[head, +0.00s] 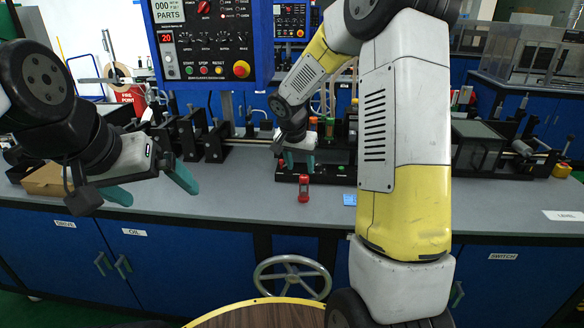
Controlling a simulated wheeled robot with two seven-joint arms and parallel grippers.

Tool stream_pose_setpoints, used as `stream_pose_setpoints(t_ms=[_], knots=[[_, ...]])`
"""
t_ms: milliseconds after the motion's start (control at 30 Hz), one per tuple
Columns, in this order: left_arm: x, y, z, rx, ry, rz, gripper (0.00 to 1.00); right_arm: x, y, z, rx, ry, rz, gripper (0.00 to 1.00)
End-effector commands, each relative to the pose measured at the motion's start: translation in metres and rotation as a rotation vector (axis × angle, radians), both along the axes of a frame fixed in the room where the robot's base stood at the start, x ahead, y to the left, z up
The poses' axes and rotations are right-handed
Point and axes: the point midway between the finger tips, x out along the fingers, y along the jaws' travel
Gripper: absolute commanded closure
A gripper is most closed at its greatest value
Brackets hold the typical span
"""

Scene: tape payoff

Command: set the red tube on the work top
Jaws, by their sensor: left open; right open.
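The red tube (303,189) stands upright on the grey work top (240,205), near its front edge at the middle of the head view. My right gripper (299,163) is open just above and behind the tube, with its teal fingers apart. No contact between those fingers and the tube can be made out. My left gripper (152,193) is open and empty above the left part of the work top, its teal fingers wide apart.
Black machine fixtures (215,140) line the back of the work top. A control panel (208,40) hangs at upper left. A cardboard box (45,180) sits at far left, and a small blue item (349,199) lies right of the tube. A handwheel (292,277) is below the front edge.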

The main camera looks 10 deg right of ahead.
Motion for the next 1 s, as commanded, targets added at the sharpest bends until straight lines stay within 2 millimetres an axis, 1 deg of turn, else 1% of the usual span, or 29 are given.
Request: stream_pose_setpoints(t_ms=[67, 167, 267, 300, 367, 400, 467, 500, 567, 600, 700, 800, 900, 1000], knots=[[0.000, 0.000, 0.000, 0.000, 0.000, 0.000, 0.00, -0.003, 0.001, 0.007, 0.000, -0.001, 0.001, 0.50], [0.000, 0.000, 0.000, 0.000, 0.000, 0.000, 0.00, -0.013, 0.000, 0.021, 0.000, -0.003, 0.017, 0.50], [0.000, 0.000, 0.000, 0.000, 0.000, 0.000, 0.00, -0.036, -0.004, 0.049, -0.001, -0.008, 0.058, 0.50], [0.000, 0.000, 0.000, 0.000, 0.000, 0.000, 0.00, -0.050, -0.006, 0.063, 0.000, -0.010, 0.081, 0.50], [0.000, 0.000, 0.000, 0.000, 0.000, 0.000, 0.00, -0.075, -0.007, 0.083, 0.005, -0.016, 0.125, 0.50], [0.000, 0.000, 0.000, 0.000, 0.000, 0.000, 0.00, -0.092, -0.007, 0.096, 0.010, -0.019, 0.156, 0.50], [0.000, 0.000, 0.000, 0.000, 0.000, 0.000, 0.00, -0.119, -0.007, 0.112, 0.019, -0.027, 0.205, 0.50], [0.000, 0.000, 0.000, 0.000, 0.000, 0.000, 0.00, -0.137, -0.007, 0.121, 0.027, -0.034, 0.239, 0.50], [0.000, 0.000, 0.000, 0.000, 0.000, 0.000, 0.00, -0.164, -0.005, 0.132, 0.040, -0.047, 0.291, 0.50], [0.000, 0.000, 0.000, 0.000, 0.000, 0.000, 0.00, -0.182, -0.002, 0.138, 0.051, -0.060, 0.327, 0.50], [0.000, 0.000, 0.000, 0.000, 0.000, 0.000, 0.00, -0.223, 0.004, 0.149, 0.075, -0.094, 0.421, 0.50], [0.000, 0.000, 0.000, 0.000, 0.000, 0.000, 0.00, -0.256, 0.012, 0.154, 0.096, -0.135, 0.505, 0.50], [0.000, 0.000, 0.000, 0.000, 0.000, 0.000, 0.00, -0.279, 0.019, 0.155, 0.111, -0.168, 0.568, 0.50], [0.000, 0.000, 0.000, 0.000, 0.000, 0.000, 0.00, -0.291, 0.024, 0.155, 0.120, -0.190, 0.610, 0.50]])
